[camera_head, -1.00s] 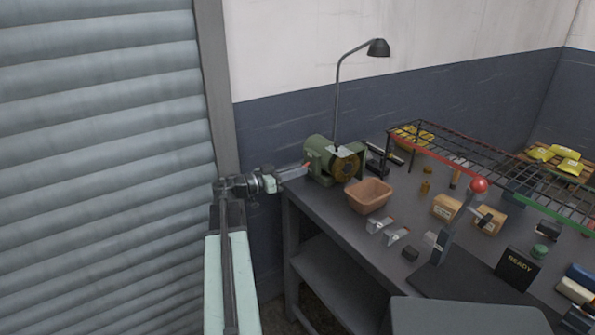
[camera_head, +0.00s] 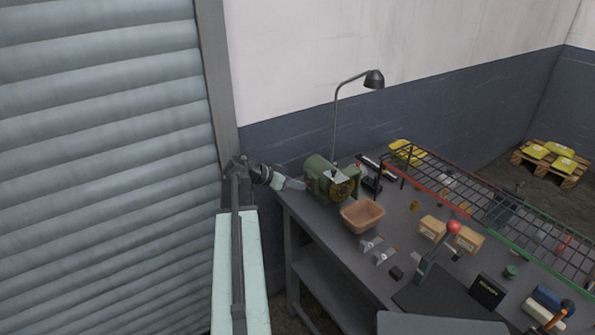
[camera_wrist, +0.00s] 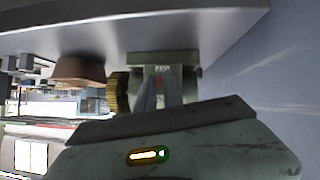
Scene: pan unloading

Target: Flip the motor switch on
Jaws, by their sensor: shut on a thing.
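The green motor (camera_head: 321,176) with a brass-coloured wheel stands at the far left end of the workbench, and it also shows in the wrist view (camera_wrist: 190,83). My gripper (camera_head: 303,185) reaches in from the left and its fingertips are at the motor's left end. In the wrist view my gripper's grey fingers (camera_wrist: 159,80) come close together in front of a green housing with a small pale label. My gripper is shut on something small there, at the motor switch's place. The switch itself is mostly hidden by the fingers.
A brown bin (camera_head: 362,216) stands right of the motor, with a desk lamp (camera_head: 374,79) behind it. A wire rack (camera_head: 480,200), a red-knobbed lever (camera_head: 454,227) and small boxes fill the bench to the right. The roller shutter (camera_head: 100,170) is on the left.

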